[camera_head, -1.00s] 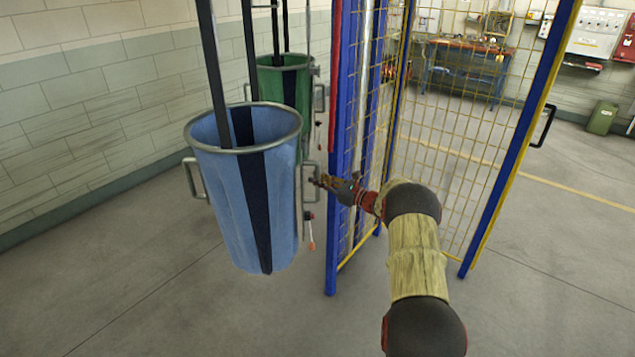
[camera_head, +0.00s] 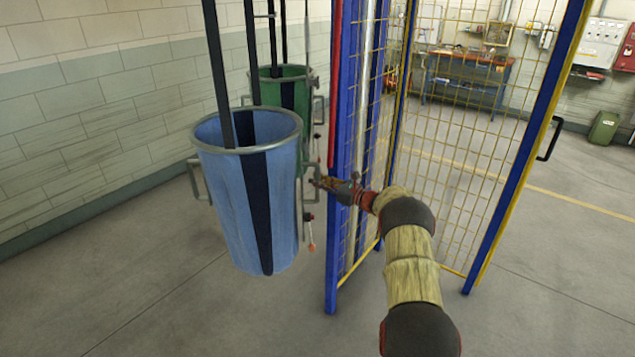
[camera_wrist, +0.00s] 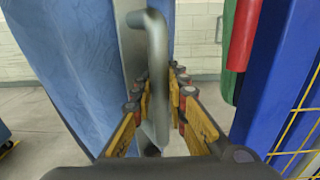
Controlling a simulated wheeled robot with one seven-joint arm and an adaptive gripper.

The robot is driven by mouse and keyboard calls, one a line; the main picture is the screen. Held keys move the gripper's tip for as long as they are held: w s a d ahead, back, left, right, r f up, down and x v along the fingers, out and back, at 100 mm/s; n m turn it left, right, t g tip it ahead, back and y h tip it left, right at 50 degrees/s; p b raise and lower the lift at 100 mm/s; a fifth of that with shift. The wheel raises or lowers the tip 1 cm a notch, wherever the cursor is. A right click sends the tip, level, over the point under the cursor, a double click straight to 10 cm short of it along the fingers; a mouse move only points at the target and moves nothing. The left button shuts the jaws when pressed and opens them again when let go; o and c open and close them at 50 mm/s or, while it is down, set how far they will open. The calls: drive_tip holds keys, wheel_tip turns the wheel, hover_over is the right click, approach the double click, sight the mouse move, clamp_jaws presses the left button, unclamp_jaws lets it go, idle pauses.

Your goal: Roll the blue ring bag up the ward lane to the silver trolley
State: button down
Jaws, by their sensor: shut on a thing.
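The blue ring bag (camera_head: 225,205) hangs by dark straps from above, with a grey metal ring at its mouth and a handle on each side. It also fills the left of the wrist view (camera_wrist: 75,60). My gripper (camera_head: 317,183) reaches in from the right at the bag's right-hand handle (camera_wrist: 158,85). In the wrist view my gripper (camera_wrist: 160,105) has its yellow fingers on either side of the grey handle bar, shut on it. The silver trolley cannot be made out in these views.
A green ring bag (camera_head: 285,95) hangs behind the blue one. A blue-framed mesh fence (camera_head: 332,250) stands close to the right of my gripper. A block wall (camera_head: 90,130) runs along the left. Floor (camera_head: 150,290) in front is clear. A workbench (camera_head: 468,75) stands far back.

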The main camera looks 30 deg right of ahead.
drive_tip(key=c, duration=2.1)
unclamp_jaws()
drive_tip(key=shift+w+d+r, duration=0.2)
drive_tip(key=shift+d+r, duration=0.1)
drive_tip(key=shift+d, duration=0.15)
drive_tip(key=shift+c, duration=0.2)
drive_tip(key=shift+o, duration=0.7)
drive_tip(key=shift+w+f, duration=0.1)
drive_tip(key=shift+o, duration=1.2)
drive_tip(key=shift+f, duration=0.1)
drive_tip(key=shift+a+f, duration=0.1)
drive_tip(key=v, duration=1.2)
